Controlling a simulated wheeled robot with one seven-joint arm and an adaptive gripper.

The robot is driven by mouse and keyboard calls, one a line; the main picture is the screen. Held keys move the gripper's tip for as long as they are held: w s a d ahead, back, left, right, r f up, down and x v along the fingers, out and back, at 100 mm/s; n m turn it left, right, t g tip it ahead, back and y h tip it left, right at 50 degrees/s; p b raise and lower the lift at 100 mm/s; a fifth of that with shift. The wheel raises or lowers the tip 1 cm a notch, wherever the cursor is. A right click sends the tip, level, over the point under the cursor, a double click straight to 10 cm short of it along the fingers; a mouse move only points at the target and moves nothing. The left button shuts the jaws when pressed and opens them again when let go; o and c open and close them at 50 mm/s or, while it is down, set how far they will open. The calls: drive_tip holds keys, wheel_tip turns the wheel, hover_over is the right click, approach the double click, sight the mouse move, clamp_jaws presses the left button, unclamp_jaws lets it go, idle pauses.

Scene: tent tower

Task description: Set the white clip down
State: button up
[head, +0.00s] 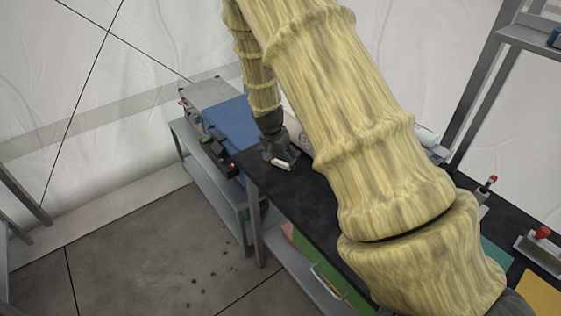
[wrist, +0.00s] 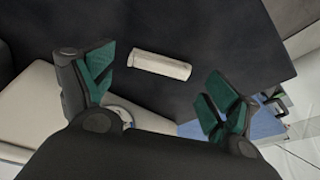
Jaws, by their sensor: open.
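The white clip (wrist: 159,65) lies on the black table top (wrist: 190,20) in the wrist view, ahead of and between the two spread fingers. It also shows in the head view (head: 282,164), just below the fingers and close to the table's left end. My gripper (wrist: 160,90) is open, with its green-padded fingers apart on either side and nothing held between them. In the head view my gripper (head: 277,152) is small and points down over the table. I cannot tell the exact gap between fingers and clip.
A grey cart (head: 213,92) with a blue mat (head: 232,122) stands beyond the table's left end. Red-handled clamps (head: 541,234) and a yellow sheet (head: 541,297) lie at the table's right. Open floor (head: 150,260) is at the left. My arm hides much of the table.

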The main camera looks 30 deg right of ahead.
drive_tip(key=b+v, duration=0.3)
drive_tip(key=v, duration=0.7)
drive_tip(key=shift+a, duration=0.1)
